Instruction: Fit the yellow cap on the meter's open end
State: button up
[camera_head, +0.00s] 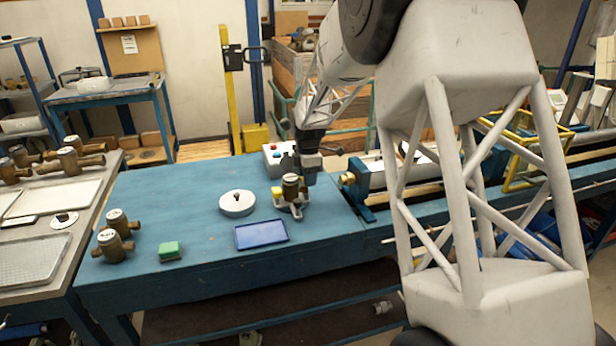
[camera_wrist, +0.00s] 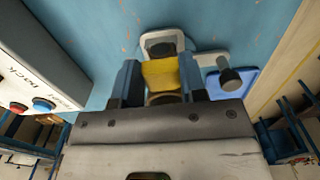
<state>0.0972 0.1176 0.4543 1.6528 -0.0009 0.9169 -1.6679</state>
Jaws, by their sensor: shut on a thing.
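The yellow cap (camera_wrist: 161,75) sits between the two blue fingers of my gripper (camera_wrist: 158,82) in the wrist view, and the gripper is shut on it. In the head view my gripper (camera_head: 308,172) is low over the blue bench, right beside the brass meter (camera_head: 291,187). The meter stands upright in a pale holder (camera_head: 289,211). A yellow patch shows at the meter's left side; I cannot tell whether it is the cap. The holder's pale loop (camera_wrist: 150,40) shows beyond the cap in the wrist view. Whether the cap touches the meter's end is hidden.
A button box (camera_head: 276,156) stands behind. Two brass meters (camera_head: 115,233) and a green sponge (camera_head: 170,250) are on the left.

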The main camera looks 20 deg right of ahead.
jog(key=shift+f, duration=1.05)
dwell(1.4)
jog(key=o, duration=1)
jog(key=shift+c, duration=0.2)
jog(key=shift+o, duration=0.5)
jog(key=shift+o, duration=0.7)
jog(key=shift+r, duration=0.1)
jog(key=shift+r, duration=3.4)
jog(key=shift+s+r, duration=0.1)
